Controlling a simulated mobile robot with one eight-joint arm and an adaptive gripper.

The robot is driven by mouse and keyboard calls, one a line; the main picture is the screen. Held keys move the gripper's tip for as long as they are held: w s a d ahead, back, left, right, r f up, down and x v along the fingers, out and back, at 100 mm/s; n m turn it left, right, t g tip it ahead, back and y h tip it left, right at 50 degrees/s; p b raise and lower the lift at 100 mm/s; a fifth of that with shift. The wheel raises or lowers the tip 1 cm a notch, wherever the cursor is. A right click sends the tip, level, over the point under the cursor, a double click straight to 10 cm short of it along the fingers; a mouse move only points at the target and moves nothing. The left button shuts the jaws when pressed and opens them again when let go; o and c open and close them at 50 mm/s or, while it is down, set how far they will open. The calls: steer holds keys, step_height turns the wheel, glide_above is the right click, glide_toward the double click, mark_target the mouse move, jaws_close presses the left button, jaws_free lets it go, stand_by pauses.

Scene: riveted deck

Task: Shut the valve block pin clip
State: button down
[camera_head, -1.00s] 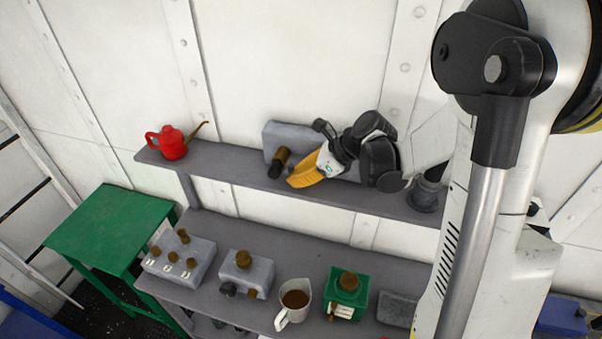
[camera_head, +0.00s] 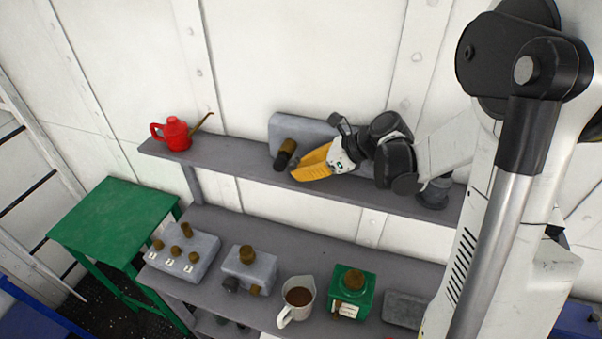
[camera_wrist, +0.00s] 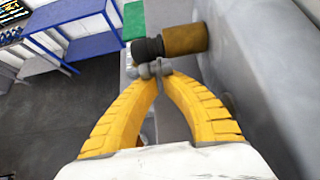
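A grey block (camera_head: 300,129) stands at the back of the upper shelf. A brass-brown cylinder (camera_head: 289,148) with a dark end (camera_head: 281,162) sticks out from its front. I take this as the valve block; in the wrist view the cylinder (camera_wrist: 185,40) and black end (camera_wrist: 147,50) are large and close. No pin clip can be made out with certainty. My gripper (camera_head: 294,175), with yellow fingers, is just right of and below the cylinder. In the wrist view the fingertips (camera_wrist: 158,76) come together just under the black end. Small grey parts (camera_wrist: 155,68) lie at the tips; whether I touch them is unclear.
The upper shelf (camera_head: 235,167) also bears a red oil can (camera_head: 176,134). The lower shelf (camera_head: 215,297) holds a three-knob block (camera_head: 186,252), a brass-capped block (camera_head: 249,268), a mug (camera_head: 298,299), and a green box (camera_head: 351,291). A green table (camera_head: 112,215) stands left.

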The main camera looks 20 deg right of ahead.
steer(key=y+b, duration=0.1)
steer(key=b, duration=0.1)
steer(key=t+y+b, duration=0.1)
steer(key=b, duration=0.2)
steer(key=shift+w+a+f+t, duration=0.15)
steer(key=shift+w+a+t, duration=0.15)
steer(key=shift+w+a+r+b, duration=0.1)
steer(key=shift+r+b, duration=0.3)
steer(key=shift+b, duration=0.05)
